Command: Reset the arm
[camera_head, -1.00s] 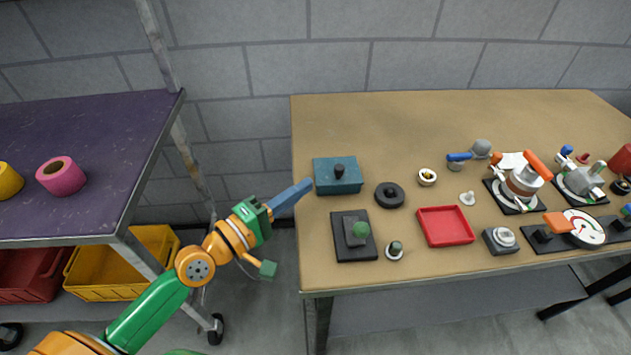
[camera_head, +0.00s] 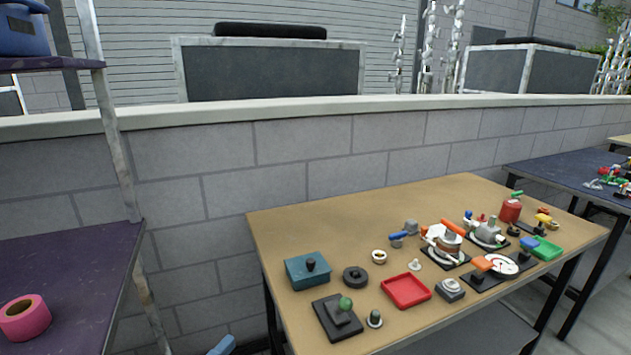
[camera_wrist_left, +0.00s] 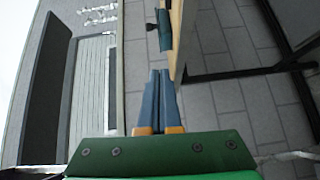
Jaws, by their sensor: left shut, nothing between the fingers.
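My left gripper shows in the head view only as a blue fingertip (camera_head: 222,346) at the bottom edge, left of the table. In the left wrist view the two blue fingers of my left gripper (camera_wrist_left: 157,75) lie together, shut and empty. The table (camera_head: 345,217) has a tan top with many small parts on it. In the wrist view the table's edge (camera_wrist_left: 180,40) is ahead and to the right of the fingertips, with a teal box (camera_wrist_left: 165,30) near that edge. My right gripper is in neither view.
The teal box (camera_head: 308,270), a red tray (camera_head: 405,291), a black ring (camera_head: 355,277) and several control parts lie on the table. A purple shelf (camera_head: 70,270) with a pink roll (camera_head: 25,318) stands at the left. A grey wall (camera_head: 280,165) runs behind.

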